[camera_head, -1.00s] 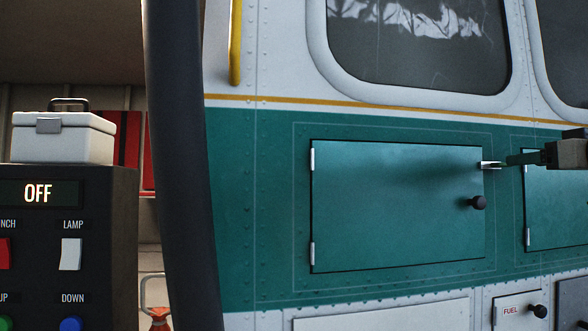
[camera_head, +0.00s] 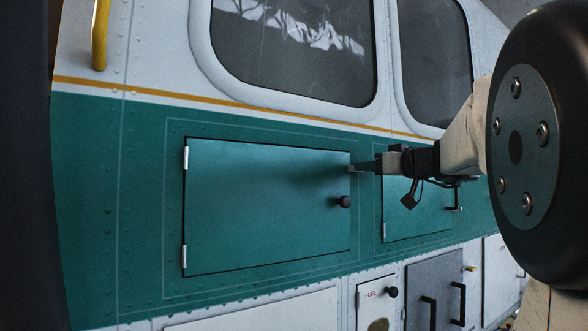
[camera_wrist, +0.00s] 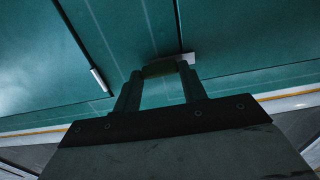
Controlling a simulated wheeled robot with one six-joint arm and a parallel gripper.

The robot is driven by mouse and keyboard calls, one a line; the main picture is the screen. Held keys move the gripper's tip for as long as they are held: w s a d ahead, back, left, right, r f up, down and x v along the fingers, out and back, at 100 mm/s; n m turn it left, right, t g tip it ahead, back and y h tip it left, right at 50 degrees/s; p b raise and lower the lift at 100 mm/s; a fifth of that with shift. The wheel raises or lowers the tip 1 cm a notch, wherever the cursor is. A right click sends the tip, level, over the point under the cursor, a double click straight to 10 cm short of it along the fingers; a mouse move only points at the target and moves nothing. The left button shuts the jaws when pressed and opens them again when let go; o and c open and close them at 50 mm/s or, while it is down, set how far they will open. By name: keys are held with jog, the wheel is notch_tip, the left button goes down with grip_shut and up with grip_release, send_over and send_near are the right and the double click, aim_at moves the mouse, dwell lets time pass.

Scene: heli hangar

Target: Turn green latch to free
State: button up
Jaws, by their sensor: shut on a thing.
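The green door (camera_head: 265,210) is shut flush in the helicopter's green side, with hinges on its left edge and a black knob on its right. A small silver latch (camera_head: 352,169) lies roughly level across the door's upper right edge. My gripper (camera_head: 366,166) reaches it from the right. In the wrist view, my gripper (camera_wrist: 159,72) has its fingers shut on the latch (camera_wrist: 187,58), whose silver end shows beyond the fingertips. The part between the fingers is dark and partly hidden.
A second green door (camera_head: 417,212) with a handle is close on the right, behind my arm. Below are a fuel panel (camera_head: 371,305) with a black knob and a grey panel (camera_head: 436,290) with handles. A yellow rail (camera_head: 101,35) is at upper left.

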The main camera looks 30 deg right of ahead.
jog(key=shift+m, duration=0.3)
jog(key=shift+d+f+m, duration=0.1)
jog(key=shift+f+m, duration=0.05)
jog(key=shift+m, duration=4.15)
jog(key=shift+d+f+m, duration=0.1)
jog(key=shift+m, duration=4.2)
jog(key=o, duration=1)
